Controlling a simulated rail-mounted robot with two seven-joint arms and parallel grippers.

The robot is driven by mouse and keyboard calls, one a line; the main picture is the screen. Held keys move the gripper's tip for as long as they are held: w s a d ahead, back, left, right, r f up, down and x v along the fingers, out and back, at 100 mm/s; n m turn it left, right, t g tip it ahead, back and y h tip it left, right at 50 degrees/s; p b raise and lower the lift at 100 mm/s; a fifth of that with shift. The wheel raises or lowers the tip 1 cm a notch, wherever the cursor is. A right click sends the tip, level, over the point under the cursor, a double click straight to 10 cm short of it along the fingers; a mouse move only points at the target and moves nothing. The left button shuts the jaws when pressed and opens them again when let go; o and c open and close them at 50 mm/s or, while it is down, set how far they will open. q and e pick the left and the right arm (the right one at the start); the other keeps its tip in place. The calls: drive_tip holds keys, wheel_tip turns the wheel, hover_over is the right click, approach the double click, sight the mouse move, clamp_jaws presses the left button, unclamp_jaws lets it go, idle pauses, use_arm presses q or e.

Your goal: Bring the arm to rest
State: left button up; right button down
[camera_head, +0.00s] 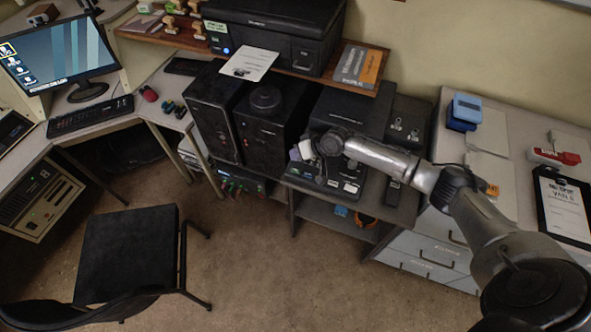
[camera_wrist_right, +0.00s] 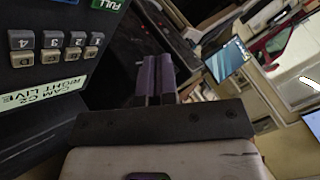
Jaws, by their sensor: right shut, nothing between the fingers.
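My right arm reaches in from the lower right in the head view. A dark panel (camera_wrist_right: 50,25) with numbered switches and a "CAM C2 RIGHT LIVE" label is close on the left of that view, with a visible gap from the fingers. My left gripper is not in view.
Black cabinets (camera_head: 213,112) and a large black printer (camera_head: 275,32) stand left of and behind the gripper. A blue box (camera_head: 464,110), a stapler-like red item (camera_head: 556,155) and a clipboard (camera_head: 562,205) lie on the right desk. A black chair (camera_head: 130,250) stands on open floor.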

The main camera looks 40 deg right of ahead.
idle(0.4)
drive_tip(key=shift+s+d+f+n+g+h, duration=0.2)
drive_tip(key=shift+s+f+n+g+h, duration=0.1)
drive_tip(key=shift+s+f+n+g, duration=0.2)
drive_tip(key=shift+s+d+f+n+g+h, duration=0.15)
drive_tip(key=shift+s+f+n+g+h, duration=0.2)
drive_tip(key=shift+s+n, duration=0.25)
drive_tip(key=s+a+r+n+t+h, duration=0.1)
drive_tip(key=s+a+r+n+h, duration=0.3)
drive_tip(key=r, duration=0.3)
drive_tip(key=s+a+r+n+t+h, duration=0.1)
drive_tip(key=s+a+r+n, duration=0.1)
drive_tip(key=s+a+r, duration=0.35)
drive_tip(key=s+a+f+m+g, duration=0.1)
drive_tip(key=s+a+f+g, duration=0.15)
drive_tip(key=s, duration=0.55)
drive_tip(key=s+a+f+m+g+y, duration=0.15)
drive_tip(key=s+f, duration=0.25)
drive_tip(key=s, duration=0.4)
drive_tip(key=s+a+f+m+g, duration=0.15)
drive_tip(key=s+f, duration=0.25)
drive_tip(key=s, duration=0.5)
wheel_tip(320, 180, up, 25)
drive_tip(key=w+t+p, duration=0.1)
drive_tip(key=p, duration=2.4)
drive_tip(key=shift+a, duration=0.15)
